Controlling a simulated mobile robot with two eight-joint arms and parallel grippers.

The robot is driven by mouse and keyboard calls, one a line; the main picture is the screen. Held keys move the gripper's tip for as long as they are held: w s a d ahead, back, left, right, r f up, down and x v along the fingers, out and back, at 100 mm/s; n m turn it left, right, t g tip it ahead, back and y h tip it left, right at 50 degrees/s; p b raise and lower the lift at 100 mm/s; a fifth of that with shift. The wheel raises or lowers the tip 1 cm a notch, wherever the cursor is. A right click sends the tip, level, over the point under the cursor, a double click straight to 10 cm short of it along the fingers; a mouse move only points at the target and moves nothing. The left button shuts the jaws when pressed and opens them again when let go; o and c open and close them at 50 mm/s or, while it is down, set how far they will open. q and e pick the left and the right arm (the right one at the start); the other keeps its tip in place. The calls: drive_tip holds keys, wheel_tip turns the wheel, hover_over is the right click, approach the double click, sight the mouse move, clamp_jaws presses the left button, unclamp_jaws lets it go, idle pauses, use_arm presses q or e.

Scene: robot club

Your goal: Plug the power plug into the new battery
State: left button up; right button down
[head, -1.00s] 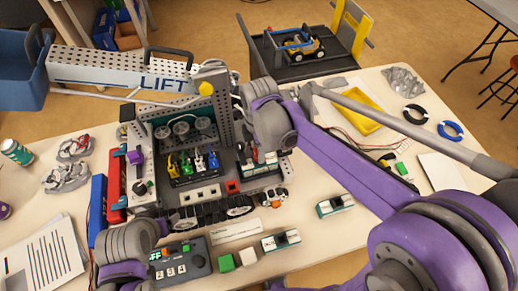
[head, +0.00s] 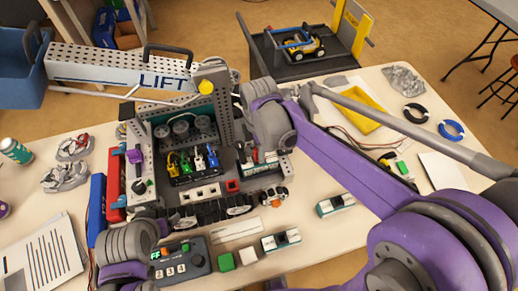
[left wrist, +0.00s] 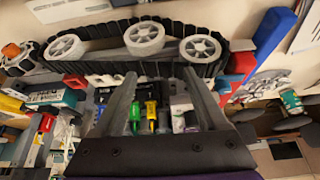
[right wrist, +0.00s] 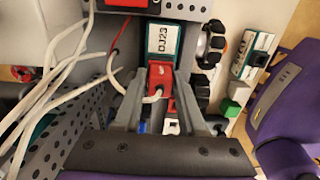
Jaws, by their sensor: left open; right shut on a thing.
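A teal and white battery (right wrist: 163,40) sits in the robot's bay in the right wrist view, and it also shows beside my right gripper in the head view (head: 267,167). My right gripper (right wrist: 160,90) is shut on the red power plug (right wrist: 158,88), with a white cable looping from it. The plug is in line with the near end of the battery and very close to it; I cannot tell whether it is seated. My left gripper (left wrist: 160,95) is open and empty, over the chassis near several coloured connectors (left wrist: 145,115).
Two more teal and white batteries (head: 335,205) (head: 281,240) lie on the table. A black track (head: 215,211) runs along the chassis front. The LIFT beam (head: 125,72) and an upright perforated post (head: 214,100) stand behind. White cables (right wrist: 55,75) crowd the right gripper's left side.

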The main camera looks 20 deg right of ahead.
drive_tip(key=shift+f, duration=0.1)
drive_tip(key=shift+c, duration=2)
unclamp_jaws()
drive_tip(key=shift+r, duration=0.2)
use_arm(q)
drive_tip(key=shift+w+r+p, duration=0.3)
drive_tip(key=shift+r+p, duration=0.25)
drive_tip(key=shift+r, duration=0.2)
drive_tip(key=shift+w+r+p, duration=0.35)
drive_tip(key=shift+r+p, duration=0.15)
drive_tip(key=shift+r, duration=0.2)
drive_tip(key=shift+w+r+p, duration=0.3)
drive_tip(key=shift+r+p, duration=0.25)
drive_tip(key=shift+r, duration=0.2)
use_arm(e)
drive_tip(key=shift+r, duration=2.9)
